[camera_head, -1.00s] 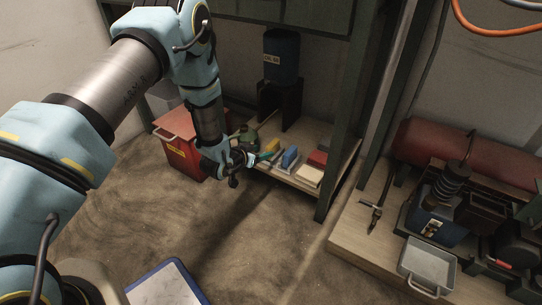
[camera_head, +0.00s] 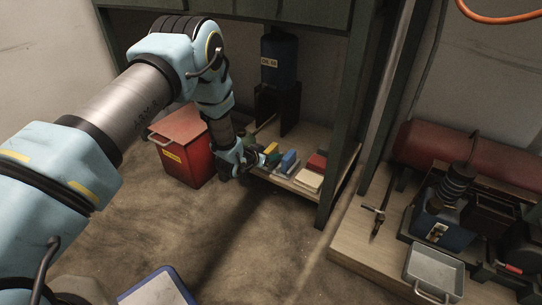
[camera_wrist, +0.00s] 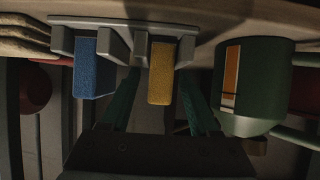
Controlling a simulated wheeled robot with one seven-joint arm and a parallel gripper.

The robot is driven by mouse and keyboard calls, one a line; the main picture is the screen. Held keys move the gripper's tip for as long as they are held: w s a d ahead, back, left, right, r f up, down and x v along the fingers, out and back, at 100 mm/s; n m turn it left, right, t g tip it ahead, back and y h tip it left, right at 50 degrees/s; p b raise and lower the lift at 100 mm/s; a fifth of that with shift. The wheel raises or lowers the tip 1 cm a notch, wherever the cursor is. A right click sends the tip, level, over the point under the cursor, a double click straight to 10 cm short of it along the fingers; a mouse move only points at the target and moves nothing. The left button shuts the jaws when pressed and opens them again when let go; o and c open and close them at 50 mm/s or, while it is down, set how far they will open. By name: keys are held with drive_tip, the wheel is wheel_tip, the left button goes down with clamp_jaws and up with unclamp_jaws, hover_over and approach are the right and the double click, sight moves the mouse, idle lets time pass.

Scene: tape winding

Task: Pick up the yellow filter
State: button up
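The yellow filter (camera_wrist: 160,72) stands in a grey slotted holder (camera_wrist: 184,28) in the wrist view. It also shows in the head view (camera_head: 271,148), partly behind my gripper. My gripper (camera_wrist: 161,92) is open, with one teal finger on each side of the yellow filter's line. The fingers look clear of it, but how far they reach along it is hard to tell. My gripper (camera_head: 258,160) is at the shelf's front left in the head view. A blue filter (camera_wrist: 90,70) sits in the neighbouring slot, left of the yellow one in the wrist view.
A dark green container (camera_wrist: 255,85) with an orange label stands close right of my gripper in the wrist view. A red box (camera_head: 186,150) is left of the shelf. Pale and red blocks lie right of the blue filter. A shelf post (camera_head: 340,150) stands farther right.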

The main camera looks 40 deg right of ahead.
clamp_jaws()
idle(0.5)
